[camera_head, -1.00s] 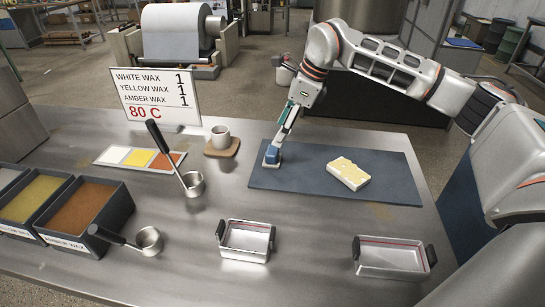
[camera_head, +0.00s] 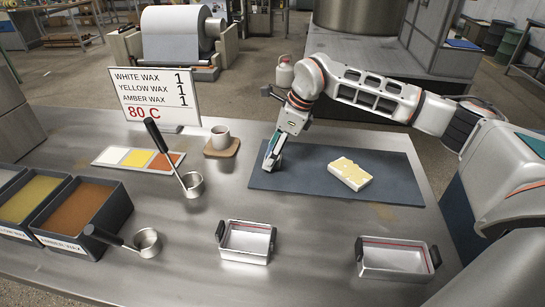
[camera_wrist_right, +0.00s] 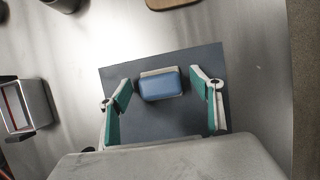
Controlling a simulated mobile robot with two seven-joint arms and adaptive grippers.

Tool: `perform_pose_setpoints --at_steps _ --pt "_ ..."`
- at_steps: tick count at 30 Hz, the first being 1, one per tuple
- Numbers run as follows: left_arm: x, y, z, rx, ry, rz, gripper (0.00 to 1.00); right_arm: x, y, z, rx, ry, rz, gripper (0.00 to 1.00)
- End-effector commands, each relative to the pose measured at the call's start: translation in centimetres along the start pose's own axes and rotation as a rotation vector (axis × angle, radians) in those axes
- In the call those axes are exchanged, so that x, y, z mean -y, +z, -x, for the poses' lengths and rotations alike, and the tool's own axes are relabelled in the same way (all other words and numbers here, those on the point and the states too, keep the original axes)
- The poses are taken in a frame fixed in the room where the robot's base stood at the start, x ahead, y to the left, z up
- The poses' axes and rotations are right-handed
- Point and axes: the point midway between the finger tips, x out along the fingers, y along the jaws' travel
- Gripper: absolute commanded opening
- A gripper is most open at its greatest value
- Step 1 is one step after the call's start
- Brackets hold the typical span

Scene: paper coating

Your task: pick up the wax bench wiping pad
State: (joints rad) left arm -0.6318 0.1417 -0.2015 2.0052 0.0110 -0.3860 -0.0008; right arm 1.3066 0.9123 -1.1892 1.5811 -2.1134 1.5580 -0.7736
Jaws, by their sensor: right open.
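The wiping pad appears to be the blue block with a pale base (camera_wrist_right: 162,85), lying on the dark blue mat (camera_head: 318,190). In the right wrist view it sits between the two spread fingers of my right gripper (camera_wrist_right: 161,80), with a visible gap on each side. In the head view my right gripper (camera_head: 270,164) points down at the mat's left end and hides the pad. It is open and holds nothing. A white block with yellow patches (camera_head: 349,174) lies on the mat to the right of it. My left gripper is not in view.
A mug (camera_head: 220,135) stands on a wooden coaster (camera_head: 221,151) left of the mat. Two metal trays (camera_head: 245,258) (camera_head: 395,272) with dark handles are at the front. Ladles (camera_head: 192,188) (camera_head: 146,242), wax bins (camera_head: 85,208), a colour card (camera_head: 117,156) and a sign (camera_head: 153,97) occupy the left.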

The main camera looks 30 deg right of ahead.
Motion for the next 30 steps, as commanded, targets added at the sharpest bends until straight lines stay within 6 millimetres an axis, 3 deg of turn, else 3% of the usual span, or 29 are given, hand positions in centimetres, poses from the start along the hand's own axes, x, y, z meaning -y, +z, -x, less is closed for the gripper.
perform_pose_setpoints --at_steps 1,6,20,26,30 --pt "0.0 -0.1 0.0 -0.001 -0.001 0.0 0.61 0.0 0.0 0.1 0.0 0.0 0.0 0.65" --pt "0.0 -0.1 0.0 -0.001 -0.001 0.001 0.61 0.0 0.0 0.1 0.0 0.0 0.0 0.23" --pt "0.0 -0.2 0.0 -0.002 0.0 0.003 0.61 0.0 0.3 0.7 0.002 -0.002 0.001 0.23" --pt "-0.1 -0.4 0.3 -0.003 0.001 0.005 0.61 0.1 1.4 3.1 0.004 -0.004 0.002 0.23" --pt "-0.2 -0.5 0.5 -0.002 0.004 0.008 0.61 0.1 2.6 6.2 0.005 -0.005 0.003 0.23"
